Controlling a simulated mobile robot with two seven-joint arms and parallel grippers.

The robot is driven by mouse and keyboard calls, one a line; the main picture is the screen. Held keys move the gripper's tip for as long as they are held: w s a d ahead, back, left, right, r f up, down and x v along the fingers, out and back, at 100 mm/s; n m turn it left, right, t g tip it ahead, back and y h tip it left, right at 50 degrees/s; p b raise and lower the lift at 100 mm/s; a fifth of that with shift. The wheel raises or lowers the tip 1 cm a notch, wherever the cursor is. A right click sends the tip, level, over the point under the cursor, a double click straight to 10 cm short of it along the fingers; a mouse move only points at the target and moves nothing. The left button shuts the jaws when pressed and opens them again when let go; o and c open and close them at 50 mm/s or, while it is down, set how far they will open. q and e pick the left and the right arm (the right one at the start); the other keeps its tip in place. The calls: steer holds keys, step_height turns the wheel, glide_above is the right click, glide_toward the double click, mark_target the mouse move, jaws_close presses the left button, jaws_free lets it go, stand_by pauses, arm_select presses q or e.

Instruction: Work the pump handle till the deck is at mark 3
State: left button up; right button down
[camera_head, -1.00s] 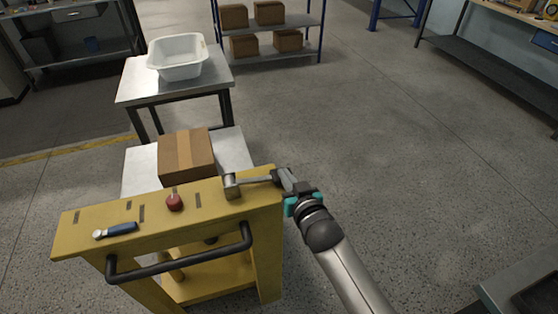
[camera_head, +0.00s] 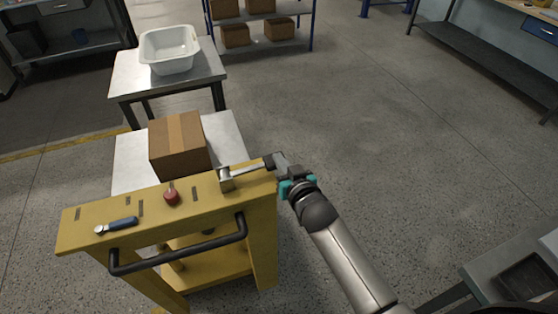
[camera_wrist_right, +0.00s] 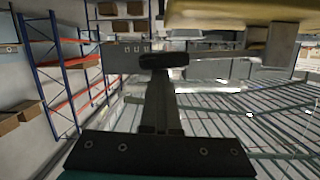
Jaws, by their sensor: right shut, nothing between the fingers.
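The yellow lift cart (camera_head: 115,207) stands front left. Its pale deck (camera_head: 226,140) is behind the yellow top panel and carries a brown box (camera_head: 178,147). The pump handle (camera_head: 248,169) sticks out from the panel's right end and slopes slightly up to its dark grip. My right gripper (camera_head: 278,162) is at that grip. In the right wrist view its shut fingers (camera_wrist_right: 158,105) reach to the dark grip (camera_wrist_right: 163,61), with nothing between them. I cannot tell whether they touch it. No numbered deck mark is readable. My left gripper is out of view.
A black push bar (camera_head: 180,259) runs along the front. A metal table (camera_head: 200,76) with a white tub (camera_head: 169,50) stands behind the deck. Floor to the right is open.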

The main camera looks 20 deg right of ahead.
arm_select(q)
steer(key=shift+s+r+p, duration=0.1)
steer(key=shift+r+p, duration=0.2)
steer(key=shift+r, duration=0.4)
arm_select(e)
steer(key=v, duration=1)
steer(key=shift+d+r, duration=0.2)
steer(key=shift+r, duration=0.2)
stand_by(1.6)
